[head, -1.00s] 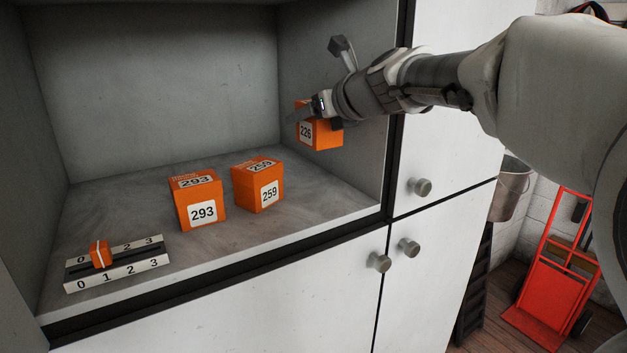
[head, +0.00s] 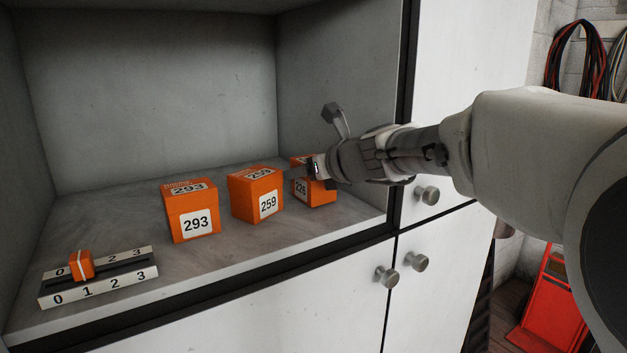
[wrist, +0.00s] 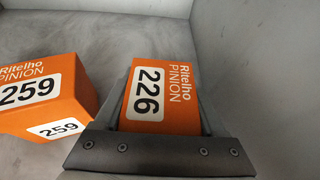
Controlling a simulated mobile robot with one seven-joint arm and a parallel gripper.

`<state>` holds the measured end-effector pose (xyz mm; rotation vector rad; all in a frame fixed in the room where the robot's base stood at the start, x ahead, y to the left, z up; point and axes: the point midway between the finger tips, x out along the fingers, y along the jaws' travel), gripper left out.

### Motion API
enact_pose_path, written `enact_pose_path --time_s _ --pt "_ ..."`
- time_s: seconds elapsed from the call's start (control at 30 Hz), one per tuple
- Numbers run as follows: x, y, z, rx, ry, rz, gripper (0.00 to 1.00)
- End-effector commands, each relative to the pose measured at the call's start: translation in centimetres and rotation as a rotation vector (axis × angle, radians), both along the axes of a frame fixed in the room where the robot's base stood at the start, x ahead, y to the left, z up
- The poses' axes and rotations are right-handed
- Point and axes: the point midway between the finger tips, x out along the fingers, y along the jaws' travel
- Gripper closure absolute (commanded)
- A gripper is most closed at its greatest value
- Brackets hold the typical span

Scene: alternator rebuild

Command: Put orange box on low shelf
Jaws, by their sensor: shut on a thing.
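The orange box labelled 226 (head: 318,193) is at the right end of the grey shelf (head: 250,232), beside the right wall. My gripper (head: 312,170) is shut on it from above, and its jaws hide part of the box. The wrist view also shows box 226 (wrist: 163,92) between the jaws, with its "Ritelho PINION" label up. The box is upright and at about shelf level. I cannot tell whether its base touches the shelf.
Orange box 259 (head: 257,195) stands just left of box 226, with box 293 (head: 191,211) farther left. A numbered rack (head: 100,284) with a small orange slider sits at the front left. Cabinet doors with knobs (head: 387,277) are below and to the right.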

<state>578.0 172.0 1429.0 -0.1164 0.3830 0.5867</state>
Motion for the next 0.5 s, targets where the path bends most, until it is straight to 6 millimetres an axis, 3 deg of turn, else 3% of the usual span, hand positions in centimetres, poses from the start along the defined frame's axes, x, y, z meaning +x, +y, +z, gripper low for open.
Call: enact_pose_path --time_s 0.37,0.4,0.5 --pt "0.01 -0.04 -0.5 0.0 -0.002 -0.001 0.93" --pt "0.01 -0.04 -0.38 -0.001 -0.002 -0.001 0.21" --pt "0.0 -0.03 -0.37 -0.001 -0.002 -0.001 0.03"
